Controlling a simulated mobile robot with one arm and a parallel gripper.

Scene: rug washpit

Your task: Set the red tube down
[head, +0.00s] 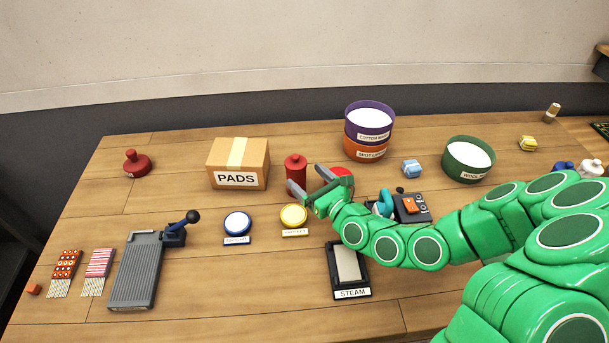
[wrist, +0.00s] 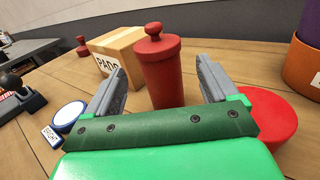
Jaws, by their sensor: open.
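The red tube (head: 295,172) is a red cylinder with a knobbed top. It stands upright on the wooden table, just right of the cardboard box. In the wrist view the tube (wrist: 161,75) shows between the two grey fingers, with visible gaps on both sides. My gripper (head: 308,180) is open, with its fingertips close to the tube on its right. The wrist view also shows my gripper (wrist: 160,85) empty. The tube's base is partly hidden by my gripper.
The PADS box (head: 238,163) is left of the tube. A red round object (wrist: 268,115) sits close on the right. Blue (head: 237,223) and yellow (head: 293,216) round pads lie in front. Stacked purple and orange tubs (head: 369,122) stand behind.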

